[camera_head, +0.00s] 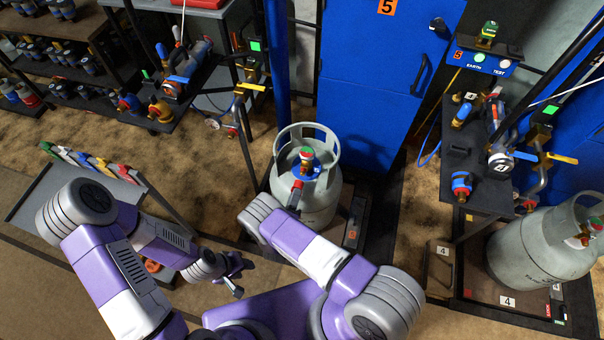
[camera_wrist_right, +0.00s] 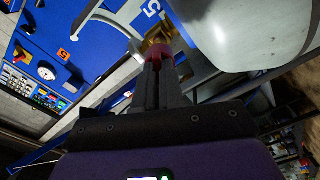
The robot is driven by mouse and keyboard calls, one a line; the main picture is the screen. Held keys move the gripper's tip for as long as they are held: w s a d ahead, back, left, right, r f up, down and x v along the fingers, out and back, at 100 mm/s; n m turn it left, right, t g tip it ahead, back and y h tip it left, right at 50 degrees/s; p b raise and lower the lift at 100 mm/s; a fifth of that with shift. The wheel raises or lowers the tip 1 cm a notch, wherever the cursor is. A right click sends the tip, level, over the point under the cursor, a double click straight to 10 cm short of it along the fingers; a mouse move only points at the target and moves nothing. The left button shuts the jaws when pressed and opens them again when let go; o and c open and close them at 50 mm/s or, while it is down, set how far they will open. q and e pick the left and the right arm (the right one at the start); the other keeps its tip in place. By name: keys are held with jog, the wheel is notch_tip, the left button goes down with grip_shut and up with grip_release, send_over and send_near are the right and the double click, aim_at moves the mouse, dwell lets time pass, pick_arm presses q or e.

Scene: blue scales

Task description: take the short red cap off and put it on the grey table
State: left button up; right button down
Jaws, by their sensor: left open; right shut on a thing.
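A grey gas cylinder (camera_head: 318,203) stands upright in the middle of the head view, with a green-and-red valve top (camera_head: 307,153) inside its collar. My right gripper (camera_head: 296,193) is at the collar's front, shut on the short red cap (camera_wrist_right: 158,58). In the right wrist view a brass piece (camera_wrist_right: 154,42) shows right beyond the cap; I cannot tell whether the cap is still on it. My left gripper (camera_head: 236,279) is open and empty, low at the front, apart from the cylinder. The grey table (camera_head: 75,205) is at the left, partly hidden by my left arm.
Several coloured pieces (camera_head: 90,160) line the grey table's back edge. A blue cabinet (camera_head: 365,80) and blue post (camera_head: 277,60) stand behind the cylinder. A dark bench with valves (camera_head: 475,185) and a second, tilted cylinder (camera_head: 540,250) are at the right.

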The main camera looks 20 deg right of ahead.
jog(key=shift+v, duration=2)
